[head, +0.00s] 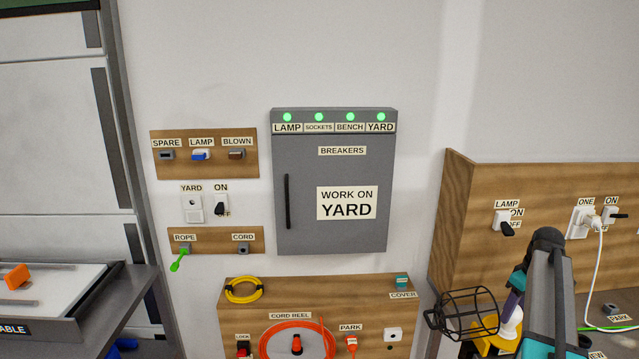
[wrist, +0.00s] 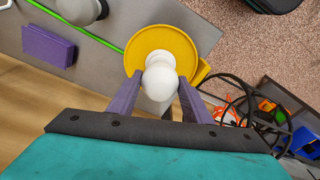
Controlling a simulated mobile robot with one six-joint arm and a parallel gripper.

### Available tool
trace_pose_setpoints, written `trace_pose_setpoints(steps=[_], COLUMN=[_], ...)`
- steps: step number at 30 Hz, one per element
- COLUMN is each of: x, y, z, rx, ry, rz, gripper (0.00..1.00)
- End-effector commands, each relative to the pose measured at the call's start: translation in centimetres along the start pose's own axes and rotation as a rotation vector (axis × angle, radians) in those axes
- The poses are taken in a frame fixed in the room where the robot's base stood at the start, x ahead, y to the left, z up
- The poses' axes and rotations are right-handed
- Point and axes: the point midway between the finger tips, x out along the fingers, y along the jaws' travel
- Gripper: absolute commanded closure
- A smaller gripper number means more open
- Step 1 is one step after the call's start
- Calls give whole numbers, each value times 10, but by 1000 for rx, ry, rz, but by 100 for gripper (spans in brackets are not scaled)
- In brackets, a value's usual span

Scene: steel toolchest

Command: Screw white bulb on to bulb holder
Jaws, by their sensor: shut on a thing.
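My gripper (wrist: 160,79) is shut on the white bulb (wrist: 159,84), with one purple finger on each side of it. The bulb's narrow end points at a white collar in the middle of the round yellow bulb holder (wrist: 188,42). The bulb and collar overlap in the wrist view, so I cannot tell whether they touch or are threaded. In the head view the white bulb (head: 511,324) is just above the yellow holder (head: 492,343) at the lower right, and my arm partly hides it.
A black wire cage (head: 468,313) stands left of the bulb. In the wrist view a purple block (wrist: 47,47), a pale rounded object (wrist: 78,9) and a green cord (wrist: 75,25) lie on the grey bench. A wooden switch panel (head: 545,215) stands behind.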

Motion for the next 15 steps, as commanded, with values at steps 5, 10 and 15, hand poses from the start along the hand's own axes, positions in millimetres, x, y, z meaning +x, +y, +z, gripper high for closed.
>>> trace_pose_setpoints(steps=[5,10,15], x=[2,1,2], y=[-2,-3,-3], z=[1,1,1], rx=[105,210,305], ry=[-4,-4,-4], rz=[9,20,32], gripper=[68,68,68])
